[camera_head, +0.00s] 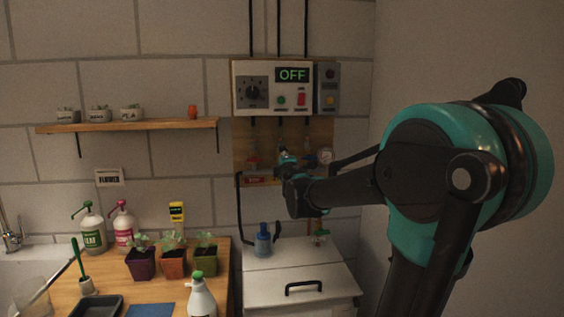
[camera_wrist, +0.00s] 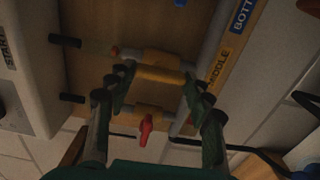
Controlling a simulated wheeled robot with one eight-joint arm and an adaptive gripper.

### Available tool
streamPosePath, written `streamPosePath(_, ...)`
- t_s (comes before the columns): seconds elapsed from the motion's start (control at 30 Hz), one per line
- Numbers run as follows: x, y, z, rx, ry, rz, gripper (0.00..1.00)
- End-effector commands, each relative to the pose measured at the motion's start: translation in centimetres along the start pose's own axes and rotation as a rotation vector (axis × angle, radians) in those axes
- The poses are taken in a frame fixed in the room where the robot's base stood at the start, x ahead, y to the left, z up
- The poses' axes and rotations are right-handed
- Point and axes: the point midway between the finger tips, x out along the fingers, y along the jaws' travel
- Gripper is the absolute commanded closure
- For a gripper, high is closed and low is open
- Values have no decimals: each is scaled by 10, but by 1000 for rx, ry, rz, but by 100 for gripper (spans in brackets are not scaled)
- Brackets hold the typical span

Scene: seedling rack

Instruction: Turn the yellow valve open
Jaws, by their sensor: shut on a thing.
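The yellow valve (camera_wrist: 155,58) sits on a pipe on the wooden board in the wrist view. My gripper (camera_wrist: 158,77) is shut on its yellow handle, with one finger at each end of it. The handle lies roughly level across the picture, along the pipe. In the head view my gripper (camera_head: 290,160) is at the board below the control box, and it and my arm hide the yellow valve.
A red valve handle (camera_wrist: 146,130) is close below my fingers in the wrist view; part of a blue one (camera_wrist: 180,3) shows at the top edge. The control box (camera_head: 243,97) reads OFF. A gauge (camera_head: 326,156) is right of my gripper. A white cabinet (camera_head: 300,265) stands below.

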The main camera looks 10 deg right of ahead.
Motion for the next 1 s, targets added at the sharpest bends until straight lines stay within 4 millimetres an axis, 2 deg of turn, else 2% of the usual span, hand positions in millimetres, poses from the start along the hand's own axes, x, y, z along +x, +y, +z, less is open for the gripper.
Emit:
streamPosePath(0.27,0,0,0,-2,1,0,78)
streamPosePath(0.3,0,0,0,-2,1,0,46)
streamPosePath(0.47,0,0,0,-1,1,0,28)
streamPosePath(0.8,-2,0,0,0,0,0,28)
streamPosePath(1.0,-21,0,0,0,1,0,28)
